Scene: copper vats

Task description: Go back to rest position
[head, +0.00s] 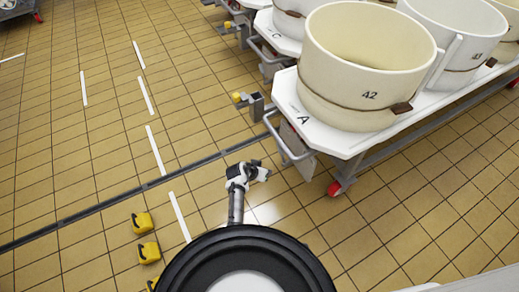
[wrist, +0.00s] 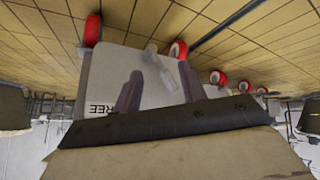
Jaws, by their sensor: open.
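My gripper (head: 262,173) is at the end of my arm, above the tiled floor in the head view. It is left of the front corner of the white cart marked A (head: 290,92), apart from it in the picture. In the wrist view my gripper (wrist: 160,84) shows as two dark fingers spread apart, with no held object visible. Behind them is a grey panel (wrist: 105,75) with upside-down lettering. The finger details are too small to tell in the head view.
A cream vat marked 42 (head: 368,65) stands on the cart, with another vat (head: 455,35) beside it. The cart has a red wheel (head: 334,188) and a metal handle (head: 290,150). Yellow blocks (head: 143,222) lie lower left. Tiled floor at left is mostly clear.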

